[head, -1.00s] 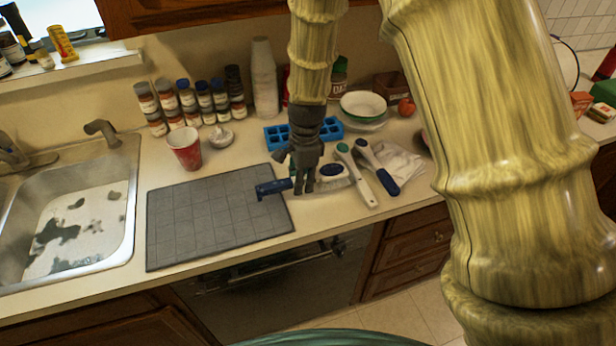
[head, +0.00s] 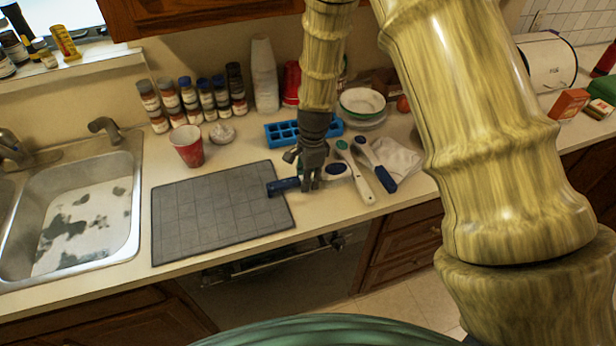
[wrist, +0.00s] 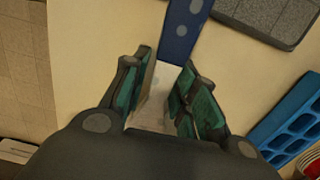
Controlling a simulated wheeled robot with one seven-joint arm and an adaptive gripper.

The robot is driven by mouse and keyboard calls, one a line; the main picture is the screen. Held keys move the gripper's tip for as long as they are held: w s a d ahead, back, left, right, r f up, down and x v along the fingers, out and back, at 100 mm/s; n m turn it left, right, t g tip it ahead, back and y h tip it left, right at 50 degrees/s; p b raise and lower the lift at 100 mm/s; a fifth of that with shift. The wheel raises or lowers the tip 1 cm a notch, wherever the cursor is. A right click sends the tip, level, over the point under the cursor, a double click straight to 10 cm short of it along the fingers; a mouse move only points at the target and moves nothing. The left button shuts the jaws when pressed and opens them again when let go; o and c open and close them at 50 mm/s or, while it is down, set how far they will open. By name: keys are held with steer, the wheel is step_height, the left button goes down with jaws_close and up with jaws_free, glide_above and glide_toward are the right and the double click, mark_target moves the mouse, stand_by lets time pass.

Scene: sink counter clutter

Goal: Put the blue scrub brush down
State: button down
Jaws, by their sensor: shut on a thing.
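The blue scrub brush (head: 284,186) has a blue part that points left over the right edge of the grey mat. My gripper (head: 311,187) points down at the counter just right of the mat and is shut on the brush. In the wrist view the brush's blue part (wrist: 182,30) reaches away from my gripper (wrist: 160,105), and a pale part lies between the two fingers. The fingers hide some of the brush. I cannot tell whether it touches the counter or hangs just above it.
The grey mat (head: 215,215) is bare otherwise. Close right of my gripper lie a green-and-white brush (head: 354,172) and a blue-and-white brush (head: 377,166). A blue tray (head: 281,133) is behind. A red cup (head: 187,146) stands behind the mat, with the sink (head: 70,215) left.

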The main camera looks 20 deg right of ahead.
steer(key=shift+f, duration=0.2)
steer(key=c, duration=1.1)
jaws_free()
steer(key=shift+w+d+r+b, duration=0.15)
steer(key=shift+r+b, duration=0.55)
steer(key=shift+r, duration=1.35)
steer(key=shift+s+d+r+b, duration=0.15)
steer(key=shift+r+b, duration=0.6)
steer(key=shift+r, duration=1.35)
steer(key=shift+w+d+r+b, duration=0.2)
steer(key=shift+r+b, duration=0.5)
steer(key=shift+r, duration=1.35)
